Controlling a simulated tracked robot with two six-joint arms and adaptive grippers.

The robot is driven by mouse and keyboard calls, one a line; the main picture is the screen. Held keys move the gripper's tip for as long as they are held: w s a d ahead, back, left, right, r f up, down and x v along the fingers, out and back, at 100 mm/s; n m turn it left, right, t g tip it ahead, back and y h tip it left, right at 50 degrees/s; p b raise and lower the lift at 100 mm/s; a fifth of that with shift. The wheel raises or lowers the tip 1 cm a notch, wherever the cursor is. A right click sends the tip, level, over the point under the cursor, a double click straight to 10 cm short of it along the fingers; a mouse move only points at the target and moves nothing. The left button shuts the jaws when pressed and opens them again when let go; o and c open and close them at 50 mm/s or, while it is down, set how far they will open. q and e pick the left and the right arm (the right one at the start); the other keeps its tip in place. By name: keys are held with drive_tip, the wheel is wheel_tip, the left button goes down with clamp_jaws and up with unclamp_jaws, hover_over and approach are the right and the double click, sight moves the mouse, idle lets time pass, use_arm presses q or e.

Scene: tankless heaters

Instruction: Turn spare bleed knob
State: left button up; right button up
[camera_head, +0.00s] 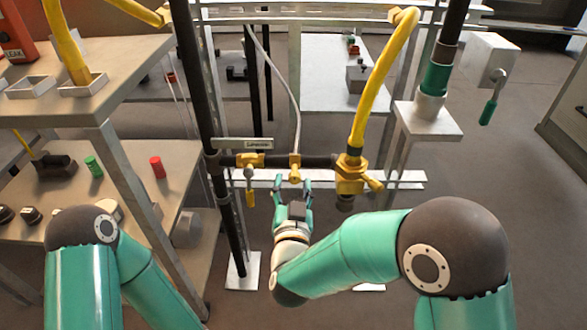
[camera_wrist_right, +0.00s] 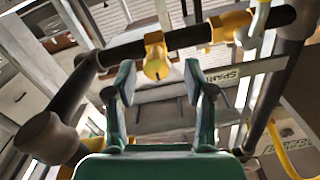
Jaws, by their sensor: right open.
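A small brass fitting with a knob (camera_head: 295,170) sits midway along a dark horizontal pipe. It also shows in the right wrist view (camera_wrist_right: 156,66), with a dark slot in its face. I cannot tell for sure that it is the spare bleed knob. My right gripper (camera_head: 292,184) is open just below and in front of it in the head view. In the right wrist view, the open fingers (camera_wrist_right: 159,84) have the knob beyond and between their tips, with no contact visible. My left arm shows at lower left, but its gripper is out of view.
A brass valve (camera_head: 250,164) with a yellow handle is left of the knob. A larger brass valve (camera_head: 350,178) with a yellow hose is right. A dark upright pipe (camera_head: 205,130) stands left. A lettered plate (camera_wrist_right: 238,74) starts "SPAR". A shelf (camera_head: 95,85) is at left.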

use_arm(q)
drive_tip(key=shift+w+a+r, duration=0.15)
drive_tip(key=shift+w+a, duration=0.05)
drive_tip(key=shift+w, duration=0.2)
use_arm(e)
drive_tip(key=shift+w+d, duration=0.25)
drive_tip(key=shift+w, duration=0.55)
drive_tip(key=shift+c, duration=0.3)
clamp_jaws()
drive_tip(key=shift+d, duration=0.1)
